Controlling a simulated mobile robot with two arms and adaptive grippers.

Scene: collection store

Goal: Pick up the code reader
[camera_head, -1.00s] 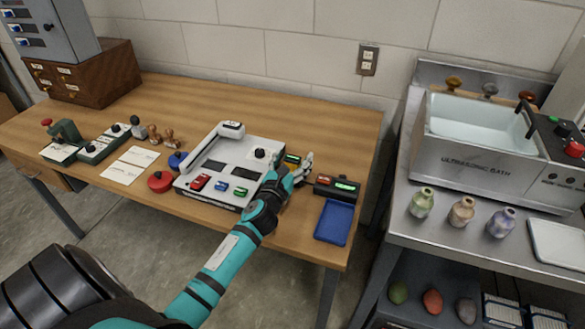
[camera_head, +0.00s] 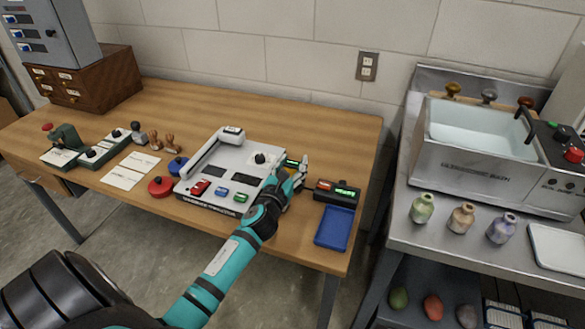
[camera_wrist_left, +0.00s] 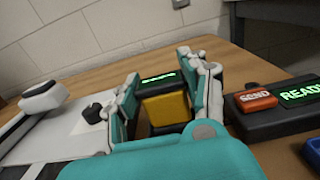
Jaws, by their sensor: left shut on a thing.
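The code reader, as I take it, is a small yellow and black device with a green-lit display. In the left wrist view its yellow body (camera_wrist_left: 166,110) stands between the two fingers of my left gripper (camera_wrist_left: 165,97). In the head view only a little of the code reader (camera_head: 293,164) shows behind the hand. My left gripper (camera_head: 293,175) is shut on it at the right side of the grey-white console. The device's lower end is hidden by the hand, so I cannot tell whether it touches the table. My right gripper is not in view.
The white console (camera_head: 235,172) stands close left of the hand. A black box with a red SEND button and green display (camera_head: 337,191) and a blue tray (camera_head: 334,228) are on its right. Stamps and cards lie at left. The table's back is clear.

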